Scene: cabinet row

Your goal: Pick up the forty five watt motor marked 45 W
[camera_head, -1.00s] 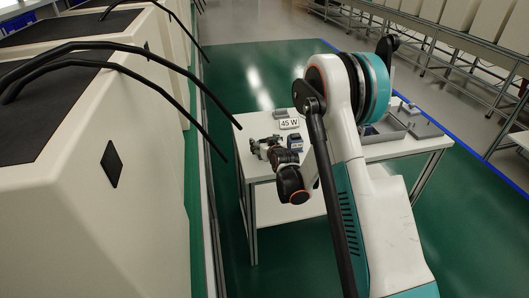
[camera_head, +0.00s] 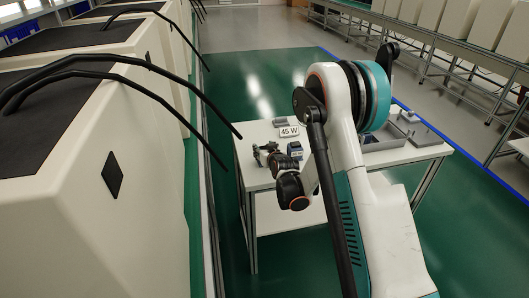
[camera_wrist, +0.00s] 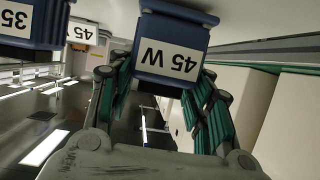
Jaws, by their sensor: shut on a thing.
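The forty five watt motor (camera_wrist: 175,35) is a blue block with a white label reading 45 W, upside down in the wrist view. My gripper (camera_wrist: 166,70) is shut on it, with green-padded fingers on both sides. In the head view my gripper (camera_head: 266,154) is low over the white table's left part, and the held motor is not clear there. A second blue motor (camera_wrist: 28,30), label reading 35, is beside the held one in the wrist view. I cannot tell whether the held motor touches the table.
A 45 W sign (camera_head: 290,132) stands on the white table (camera_head: 250,180), with a small grey block (camera_head: 280,121) behind it. A grey tray (camera_head: 383,142) lies at the table's right. A large cream cabinet (camera_head: 75,200) with black cables stands close on the left.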

